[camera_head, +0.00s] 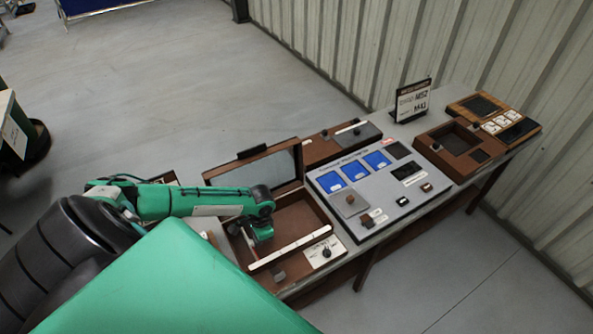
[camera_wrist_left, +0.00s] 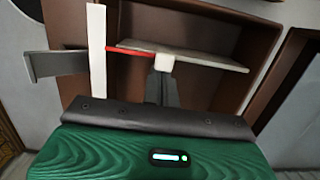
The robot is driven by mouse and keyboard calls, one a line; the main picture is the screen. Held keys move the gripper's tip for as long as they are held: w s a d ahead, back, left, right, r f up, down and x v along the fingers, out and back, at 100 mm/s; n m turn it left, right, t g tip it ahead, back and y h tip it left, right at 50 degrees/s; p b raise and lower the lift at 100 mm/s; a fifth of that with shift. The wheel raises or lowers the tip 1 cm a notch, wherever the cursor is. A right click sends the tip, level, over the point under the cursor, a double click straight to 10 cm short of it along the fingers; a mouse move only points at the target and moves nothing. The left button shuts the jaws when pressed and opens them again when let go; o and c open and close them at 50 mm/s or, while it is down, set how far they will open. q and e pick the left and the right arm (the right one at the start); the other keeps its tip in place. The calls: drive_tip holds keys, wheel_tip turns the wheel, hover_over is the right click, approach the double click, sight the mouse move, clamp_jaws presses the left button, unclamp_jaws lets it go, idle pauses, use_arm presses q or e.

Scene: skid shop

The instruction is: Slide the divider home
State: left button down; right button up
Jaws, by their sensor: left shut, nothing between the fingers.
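The divider (camera_head: 290,247) is a long white strip lying across the open brown box (camera_head: 290,213), near its front and slanting up to the right. A grey tab (camera_head: 279,275) shows at its near side. In the left wrist view, the divider (camera_wrist_left: 97,50) appears as an upright white bar, with a grey tab (camera_wrist_left: 55,64) on its left. My left gripper (camera_head: 262,238) points down into the box, behind the divider. Its shut fingers (camera_wrist_left: 165,70) hold nothing and appear apart from the white bar. My right gripper is out of view.
The box's hinged lid (camera_head: 255,170) stands open behind it. A small white panel with a black knob (camera_head: 323,250) sits at the box's right. A grey console (camera_head: 372,178) stands to the right, and another brown box (camera_head: 458,148) beyond it. A corrugated wall runs behind.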

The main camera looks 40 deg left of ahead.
use_arm(q)
drive_tip(key=shift+w, duration=0.15)
drive_tip(key=shift+w+d+r, duration=0.15)
drive_tip(key=shift+w, duration=0.15)
wheel_tip(320, 180, up, 8)
idle(0.6)
idle(0.3)
drive_tip(key=shift+d, duration=0.1)
